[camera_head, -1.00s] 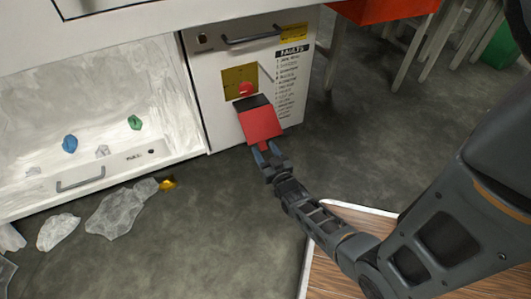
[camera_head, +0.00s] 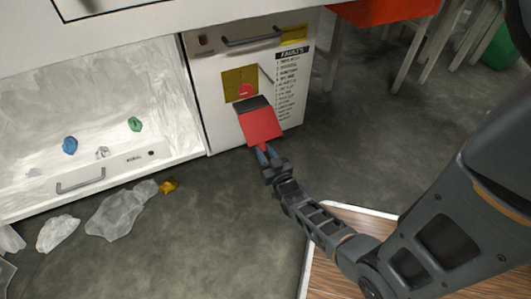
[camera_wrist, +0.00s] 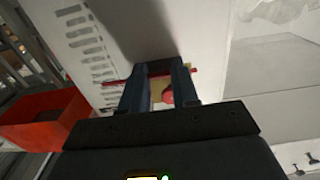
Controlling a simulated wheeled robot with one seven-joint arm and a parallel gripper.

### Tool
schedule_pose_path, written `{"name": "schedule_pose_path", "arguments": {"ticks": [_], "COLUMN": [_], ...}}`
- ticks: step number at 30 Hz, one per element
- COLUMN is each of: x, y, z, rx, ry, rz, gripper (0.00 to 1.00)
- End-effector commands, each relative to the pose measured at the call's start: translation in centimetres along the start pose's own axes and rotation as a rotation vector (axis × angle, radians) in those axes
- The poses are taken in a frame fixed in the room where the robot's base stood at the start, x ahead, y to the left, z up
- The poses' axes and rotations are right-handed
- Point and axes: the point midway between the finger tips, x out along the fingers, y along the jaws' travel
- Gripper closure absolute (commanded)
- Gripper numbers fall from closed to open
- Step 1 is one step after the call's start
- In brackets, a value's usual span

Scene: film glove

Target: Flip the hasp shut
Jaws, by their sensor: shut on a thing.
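The hasp (camera_head: 261,124) is a red plate with a dark band (camera_head: 252,103) along its upper edge. It hangs outward and down from the front of the white cabinet (camera_head: 213,100), below a yellow square plate with a red knob (camera_head: 246,90). A narrow red tab sticks out of its lower end. My gripper (camera_head: 263,152) is shut on this tab, its blue-grey fingers close together. In the wrist view, the hasp shows as a thin red strip (camera_wrist: 110,82) across the fingertips (camera_wrist: 160,72). The red knob (camera_wrist: 168,96) shows between the fingers, and the tab is mostly hidden.
The cabinet has a dark handle (camera_head: 252,40) and a printed list (camera_head: 288,85). An open white bay (camera_head: 90,110) is at left. Clear plastic bags (camera_head: 118,212) and a yellow scrap (camera_head: 168,186) lie on the floor. A red bin (camera_head: 385,10) is at upper right.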

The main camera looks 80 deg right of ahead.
Motion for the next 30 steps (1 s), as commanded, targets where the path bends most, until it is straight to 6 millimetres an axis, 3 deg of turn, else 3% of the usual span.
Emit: {"name": "schedule_pose_path", "arguments": {"ticks": [11,30], "x": [-0.2,-1.8], "y": [0.0,0.0], "z": [-0.5,-5.5], "rx": [0.000,0.000], "ry": [-0.020,-0.325], "rz": [0.000,-0.001], "gripper": [1.00,1.00]}}
